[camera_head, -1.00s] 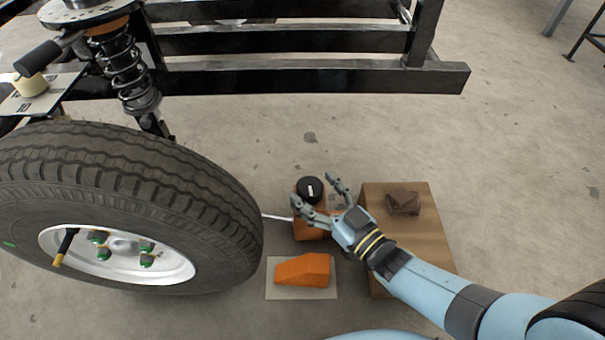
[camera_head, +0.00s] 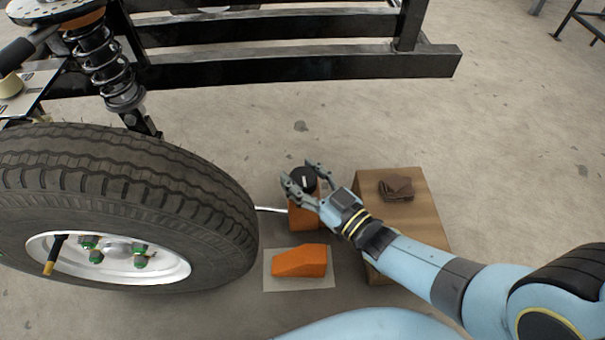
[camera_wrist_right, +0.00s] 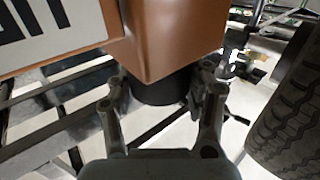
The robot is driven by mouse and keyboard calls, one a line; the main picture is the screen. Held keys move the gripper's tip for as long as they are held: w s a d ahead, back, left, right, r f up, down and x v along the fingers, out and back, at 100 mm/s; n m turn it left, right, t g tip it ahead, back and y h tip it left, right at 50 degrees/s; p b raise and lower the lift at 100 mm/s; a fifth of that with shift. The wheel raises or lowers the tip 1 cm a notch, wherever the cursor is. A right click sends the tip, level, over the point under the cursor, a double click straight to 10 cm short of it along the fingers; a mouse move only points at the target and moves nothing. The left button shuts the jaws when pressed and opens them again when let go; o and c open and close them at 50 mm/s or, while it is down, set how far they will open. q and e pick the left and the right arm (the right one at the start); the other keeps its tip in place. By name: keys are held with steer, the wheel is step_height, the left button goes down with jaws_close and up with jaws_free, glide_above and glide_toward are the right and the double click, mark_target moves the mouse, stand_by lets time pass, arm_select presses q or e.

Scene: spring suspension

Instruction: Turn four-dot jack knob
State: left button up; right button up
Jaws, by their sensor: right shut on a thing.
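The jack is an orange block (camera_head: 301,220) on the floor to the right of the tyre, with a round black knob (camera_head: 303,181) on top bearing a white mark. My right gripper (camera_head: 298,174) has its fingers on either side of the knob and is shut on it. In the right wrist view the black knob (camera_wrist_right: 156,90) sits between the two fingers, against the orange jack body (camera_wrist_right: 175,40). I cannot make out any dots on the jack. My left gripper is not in view.
The big tyre (camera_head: 215,200) stands close on the left, with a thin rod between it and the jack. An orange wedge (camera_head: 300,262) lies on a pale mat (camera_head: 325,283) in front. A wooden box (camera_head: 425,215) with a folded brown cloth (camera_head: 396,188) stands right. A black frame (camera_head: 300,68) is behind.

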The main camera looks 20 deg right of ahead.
mark_target(303, 176)
steer(key=n+g+y, duration=0.1)
steer(key=n+y, duration=0.1)
steer(key=y, duration=0.1)
steer(key=shift+w+d+g, duration=0.1)
steer(key=shift+g, duration=0.2)
steer(key=n+g+y, duration=0.2)
steer(key=y, duration=0.1)
steer(key=shift+n+g, duration=0.4)
steer(key=o, duration=1.2)
steer(key=shift+r, duration=5)
